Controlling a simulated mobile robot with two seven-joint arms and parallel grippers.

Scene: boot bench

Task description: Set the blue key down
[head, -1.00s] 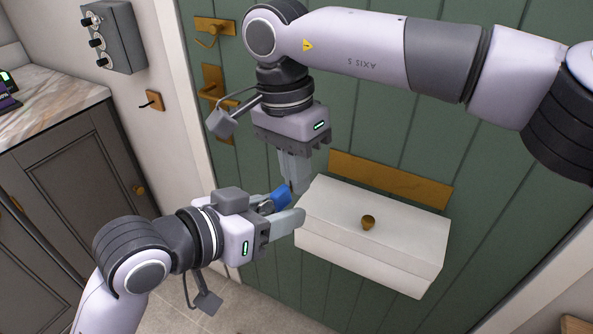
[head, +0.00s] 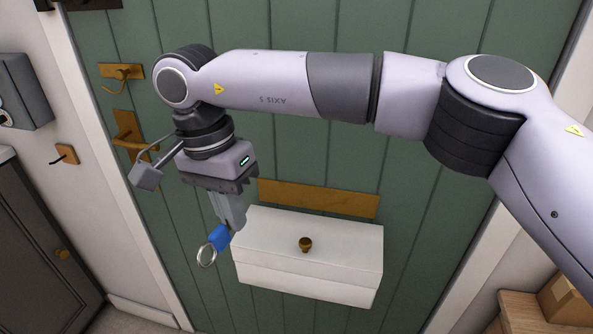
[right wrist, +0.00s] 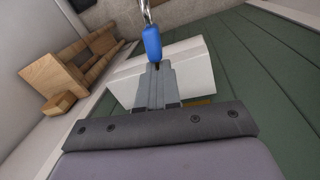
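The blue key (head: 219,237) has a blue head with a metal ring hanging from it. My right gripper (head: 229,222) points down and is shut on the blue key, holding it in the air by the left end of the white box. In the right wrist view the blue key (right wrist: 152,42) sticks out beyond the fingertips (right wrist: 157,68), with its ring cut off by the top edge. The part of the key between the fingers is hidden. My left gripper is not in any view now.
A white box (head: 330,260) with a brass knob (head: 305,244) is mounted on the green door (head: 330,180), below a brass plate (head: 320,198). A door handle (head: 128,135) and a grey cabinet (head: 40,250) are at left. A wooden piece (head: 520,312) stands at lower right.

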